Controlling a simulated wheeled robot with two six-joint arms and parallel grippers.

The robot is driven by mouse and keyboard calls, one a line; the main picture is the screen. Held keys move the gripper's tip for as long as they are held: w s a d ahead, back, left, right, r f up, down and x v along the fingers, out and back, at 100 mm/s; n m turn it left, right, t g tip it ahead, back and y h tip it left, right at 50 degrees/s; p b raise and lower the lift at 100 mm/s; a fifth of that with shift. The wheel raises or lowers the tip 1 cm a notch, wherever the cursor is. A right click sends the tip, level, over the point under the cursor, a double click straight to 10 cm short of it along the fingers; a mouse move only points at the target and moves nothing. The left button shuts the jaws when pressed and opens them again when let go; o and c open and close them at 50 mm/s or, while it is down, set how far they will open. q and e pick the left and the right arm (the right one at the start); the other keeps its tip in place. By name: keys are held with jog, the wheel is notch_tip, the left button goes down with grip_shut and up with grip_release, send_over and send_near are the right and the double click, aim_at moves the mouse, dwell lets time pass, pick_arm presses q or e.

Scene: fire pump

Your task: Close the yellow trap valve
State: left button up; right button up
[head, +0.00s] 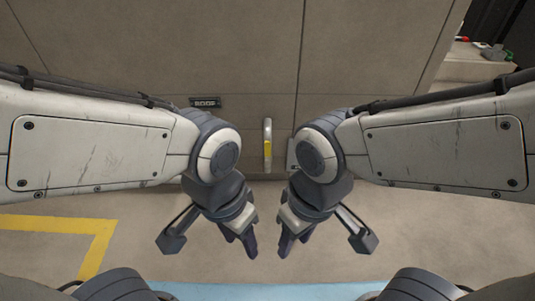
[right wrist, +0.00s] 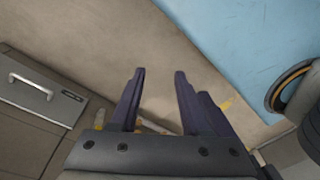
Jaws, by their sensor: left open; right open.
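A small yellow part (head: 267,148) sits on a pale upright handle on the beige panel in the head view, between my two arms. I cannot tell for sure whether it is the yellow trap valve. My left gripper (head: 240,238) is open and empty, pointing down in front of and below the handle, to its left. My right gripper (head: 294,240) is open and empty, a little below and right of it. Neither touches the handle. In the right wrist view my right gripper's fingers (right wrist: 160,78) stand apart over bare floor.
A beige panel with a dark label (head: 205,102) fills the back. A yellow floor line (head: 98,243) lies at left and a pale blue strip (head: 260,288) in front. Small items lie on a surface (head: 472,62) at far right. The right wrist view shows a grey handle (right wrist: 32,87).

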jog(key=shift+r, duration=0.15)
jog(key=c, duration=0.5)
jog(key=shift+r+p, duration=0.4)
jog(key=shift+p, duration=0.15)
grip_shut()
pick_arm(q)
notch_tip(320, 180, up, 19)
jog(key=p, duration=1.8)
pick_arm(e)
notch_tip(320, 180, up, 18)
jog(key=shift+f, duration=0.1)
